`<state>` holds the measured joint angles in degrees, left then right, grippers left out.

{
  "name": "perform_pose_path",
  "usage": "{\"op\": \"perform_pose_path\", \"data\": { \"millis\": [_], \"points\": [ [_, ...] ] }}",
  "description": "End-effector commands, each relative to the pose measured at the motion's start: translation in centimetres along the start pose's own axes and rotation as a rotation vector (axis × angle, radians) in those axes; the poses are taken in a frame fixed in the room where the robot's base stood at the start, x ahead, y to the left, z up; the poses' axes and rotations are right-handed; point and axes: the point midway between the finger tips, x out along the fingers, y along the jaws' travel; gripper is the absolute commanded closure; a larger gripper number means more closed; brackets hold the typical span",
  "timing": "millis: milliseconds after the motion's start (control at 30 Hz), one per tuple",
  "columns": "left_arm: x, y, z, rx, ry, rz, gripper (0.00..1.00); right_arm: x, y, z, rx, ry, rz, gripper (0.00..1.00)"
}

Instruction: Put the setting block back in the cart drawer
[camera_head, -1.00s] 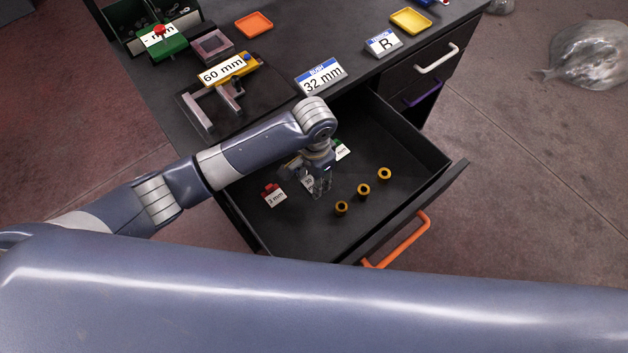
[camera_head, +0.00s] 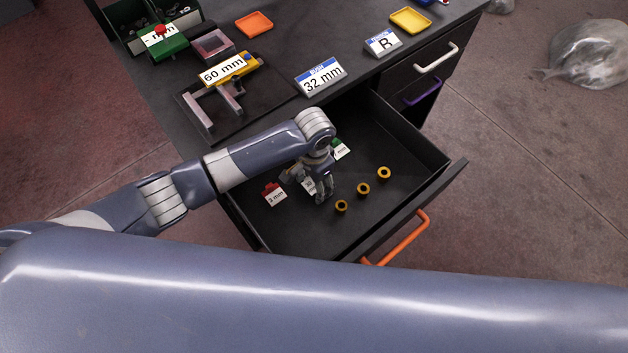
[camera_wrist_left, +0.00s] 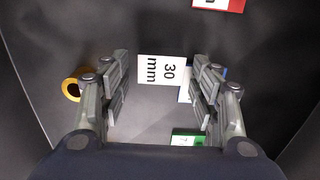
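The cart drawer (camera_head: 385,144) is pulled open. A block with a white "30 mm" label (camera_wrist_left: 162,70) lies in it, with blue showing beside the label. In the head view this label (camera_head: 308,185) is partly hidden by my left gripper (camera_head: 322,193). My left gripper (camera_wrist_left: 160,82) points down into the drawer. In the wrist view its fingers are spread, one on each side of the label, with no clear grip on the block. Contact with the drawer floor cannot be judged. My right gripper is not in view.
In the drawer are a red "3 mm" block (camera_head: 273,194), a green-and-white block (camera_head: 340,150) and yellow rings (camera_head: 363,189).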

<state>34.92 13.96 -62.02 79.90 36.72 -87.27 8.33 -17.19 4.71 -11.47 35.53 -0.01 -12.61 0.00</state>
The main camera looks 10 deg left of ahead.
Motion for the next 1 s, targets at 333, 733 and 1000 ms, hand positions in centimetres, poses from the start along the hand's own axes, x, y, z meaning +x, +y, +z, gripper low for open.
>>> {"op": "perform_pose_path", "data": {
  "millis": [333,733,1000],
  "points": [
    [-2.0,-0.1,-0.1,0.000,0.003,0.000,0.43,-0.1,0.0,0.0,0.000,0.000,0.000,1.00],
    [-10.1,0.0,-0.1,0.001,0.003,0.000,0.43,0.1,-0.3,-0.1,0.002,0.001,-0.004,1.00],
    [-12.2,0.0,0.0,-0.001,0.000,0.001,0.43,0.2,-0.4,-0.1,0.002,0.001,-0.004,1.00]
  ]
}}
